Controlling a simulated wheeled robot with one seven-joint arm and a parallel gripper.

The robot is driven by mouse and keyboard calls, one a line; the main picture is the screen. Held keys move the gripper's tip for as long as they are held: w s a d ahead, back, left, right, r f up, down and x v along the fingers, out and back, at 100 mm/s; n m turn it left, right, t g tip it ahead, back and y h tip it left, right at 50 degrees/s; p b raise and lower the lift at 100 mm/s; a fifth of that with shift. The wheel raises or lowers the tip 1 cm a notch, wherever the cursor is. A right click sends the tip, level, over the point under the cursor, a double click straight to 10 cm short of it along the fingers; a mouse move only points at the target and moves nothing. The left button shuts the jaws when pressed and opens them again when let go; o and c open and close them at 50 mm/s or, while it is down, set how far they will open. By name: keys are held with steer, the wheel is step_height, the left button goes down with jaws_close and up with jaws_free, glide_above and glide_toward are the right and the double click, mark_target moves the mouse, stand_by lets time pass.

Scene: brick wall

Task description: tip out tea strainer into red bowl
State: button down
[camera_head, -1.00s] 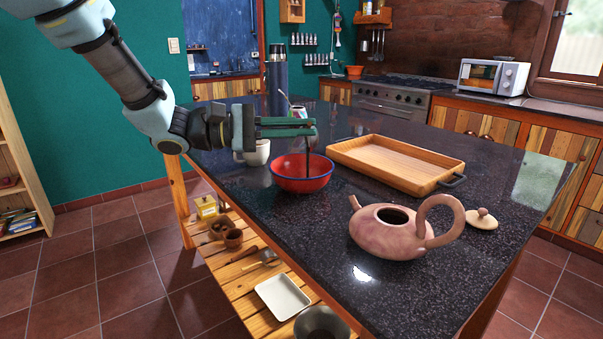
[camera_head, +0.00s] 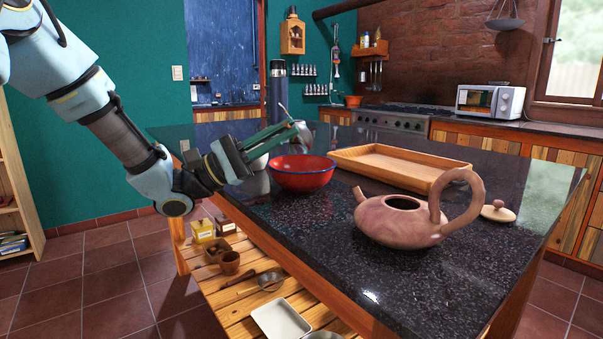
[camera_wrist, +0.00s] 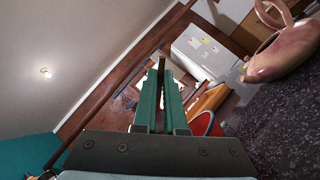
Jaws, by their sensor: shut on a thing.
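The red bowl (camera_head: 302,178) with a dark rim stands on the dark counter, left of the wooden tray. It also shows partly in the wrist view (camera_wrist: 201,124), right of my fingers. My gripper (camera_head: 292,130) is above and behind the bowl's left side, tilted with its fingers pointing up to the right. Its green fingers are nearly together in the wrist view (camera_wrist: 161,85). They are shut on a small thin thing, which I take to be the tea strainer (camera_head: 303,134).
A wooden tray (camera_head: 360,165) lies right of the bowl. A clay teapot (camera_head: 400,222) stands in front, its lid (camera_head: 497,212) to the right. A dark flask (camera_head: 277,95) stands behind.

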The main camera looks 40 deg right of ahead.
steer(key=s+d+r+t+y+p, duration=0.45)
steer(key=d+t+y+p, duration=0.35)
steer(key=p, duration=1)
steer(key=s+d+f+n+t+y+p, duration=0.1)
steer(key=s+d+f+t+y+p, duration=0.4)
steer(key=d+y+p, duration=0.5)
steer(key=shift+s+d+f+n+t+y+p, duration=0.35)
steer(key=shift+s+d+f+y, duration=0.65)
steer(key=shift+y, duration=0.8)
